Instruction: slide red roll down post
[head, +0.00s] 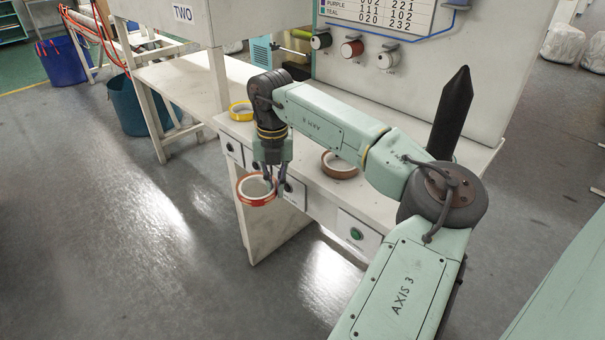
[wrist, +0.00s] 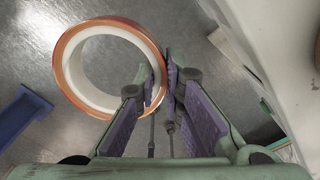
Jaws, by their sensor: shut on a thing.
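The red roll (head: 257,200) is a red-orange tape ring with a pale inner core. My gripper (head: 275,186) is shut on one side of its ring and holds it in the air, in front of the bench's front edge. In the wrist view, the roll (wrist: 70,82) is at upper left, with its right wall pinched between the fingertips (wrist: 168,72) and bare floor below. A black post (head: 455,112) with a pointed top stands toward the bench's right end, well apart from the roll. Its base is hidden behind my arm.
A brown roll (head: 340,172) lies on the bench (head: 305,166) behind my gripper. A yellow roll (head: 240,113) lies farther left on it. A panel (head: 430,85) with several knobs stands behind. The bench front carries button boxes.

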